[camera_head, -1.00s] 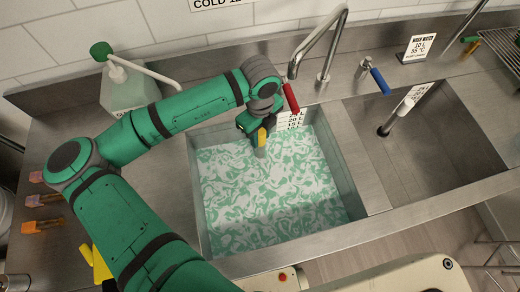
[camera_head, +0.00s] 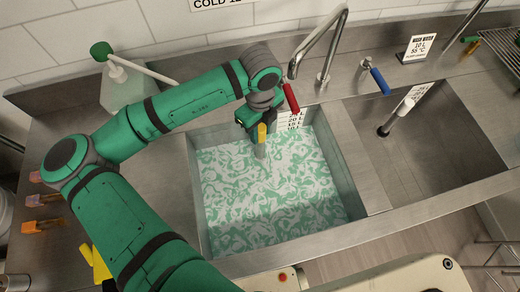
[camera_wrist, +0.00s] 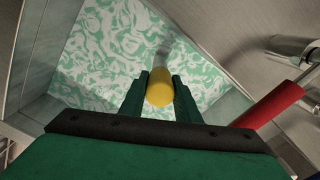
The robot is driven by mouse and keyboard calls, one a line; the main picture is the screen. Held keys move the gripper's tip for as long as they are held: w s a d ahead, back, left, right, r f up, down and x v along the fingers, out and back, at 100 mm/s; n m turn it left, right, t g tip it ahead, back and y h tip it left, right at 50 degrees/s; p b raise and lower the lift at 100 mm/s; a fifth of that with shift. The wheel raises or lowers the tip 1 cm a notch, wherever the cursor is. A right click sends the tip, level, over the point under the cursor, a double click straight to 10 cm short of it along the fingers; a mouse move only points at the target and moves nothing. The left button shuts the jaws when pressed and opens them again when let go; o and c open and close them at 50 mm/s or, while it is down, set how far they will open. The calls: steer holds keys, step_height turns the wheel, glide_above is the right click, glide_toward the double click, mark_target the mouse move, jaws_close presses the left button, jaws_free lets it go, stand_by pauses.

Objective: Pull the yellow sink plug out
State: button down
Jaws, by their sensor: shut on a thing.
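The yellow sink plug (camera_head: 262,133) has a yellow top on a grey stem that goes down into the left basin (camera_head: 349,194). My gripper (camera_head: 259,127) is at the back of that basin, shut on the plug. In the wrist view the yellow top (camera_wrist: 159,89) sits between my two green fingers (camera_wrist: 160,98). The basin holds a swirled green and white liquid (camera_head: 270,195). The plug's lower end is hidden by the liquid.
The red-handled lever (camera_head: 291,98) and the tap (camera_head: 318,50) stand close to my gripper at the back. A level sign (camera_head: 292,120) is on the back wall of the basin. The right basin (camera_head: 435,140) holds a white-topped plug (camera_head: 398,113). A soap bottle (camera_head: 122,84) stands back left.

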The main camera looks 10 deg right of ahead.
steer(key=shift+r, duration=2.5)
